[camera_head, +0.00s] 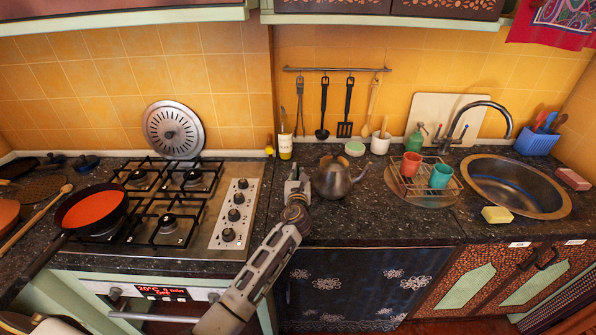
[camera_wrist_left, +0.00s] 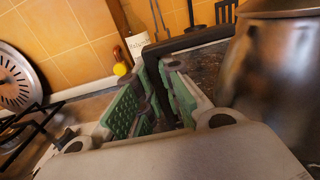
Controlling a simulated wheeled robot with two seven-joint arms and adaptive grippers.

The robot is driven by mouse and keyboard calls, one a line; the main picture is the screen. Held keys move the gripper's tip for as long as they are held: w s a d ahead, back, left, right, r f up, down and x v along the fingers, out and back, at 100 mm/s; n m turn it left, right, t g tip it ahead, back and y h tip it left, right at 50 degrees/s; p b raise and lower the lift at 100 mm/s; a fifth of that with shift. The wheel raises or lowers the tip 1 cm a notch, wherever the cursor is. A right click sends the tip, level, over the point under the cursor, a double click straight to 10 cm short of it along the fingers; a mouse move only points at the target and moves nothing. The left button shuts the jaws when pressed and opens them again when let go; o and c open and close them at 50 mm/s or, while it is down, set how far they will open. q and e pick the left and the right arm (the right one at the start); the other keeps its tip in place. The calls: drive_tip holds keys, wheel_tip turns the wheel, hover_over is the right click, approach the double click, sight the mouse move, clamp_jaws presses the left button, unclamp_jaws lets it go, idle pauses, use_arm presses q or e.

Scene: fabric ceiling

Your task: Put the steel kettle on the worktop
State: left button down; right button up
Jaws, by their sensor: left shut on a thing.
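The steel kettle (camera_head: 332,180) is upright at the worktop (camera_head: 350,222), between the stove and the dish rack. I cannot tell whether its base touches the surface. In the left wrist view the kettle's body (camera_wrist_left: 270,70) fills the right side, and its dark handle (camera_wrist_left: 190,41) reaches left from it. My left gripper (camera_head: 298,181) comes from the front, on the kettle's left side. In the left wrist view its green-padded fingers (camera_wrist_left: 160,88) are shut on the handle. The kettle's spout points right. My right gripper is not in view.
The gas stove (camera_head: 215,240) with a red pan (camera_head: 92,210) is on the left. A bottle (camera_head: 285,146) stands behind my gripper. The dish rack (camera_head: 408,188) with two cups is right of the kettle, then the sink (camera_head: 516,183). The worktop front of the kettle is clear.

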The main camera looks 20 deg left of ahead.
use_arm(q)
wheel_tip(320, 180, down, 2)
drive_tip(key=shift+f, duration=0.1)
drive_tip(key=shift+b, duration=0.3)
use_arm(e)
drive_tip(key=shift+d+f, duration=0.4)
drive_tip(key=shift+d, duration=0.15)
use_arm(q)
drive_tip(key=shift+f, duration=0.1)
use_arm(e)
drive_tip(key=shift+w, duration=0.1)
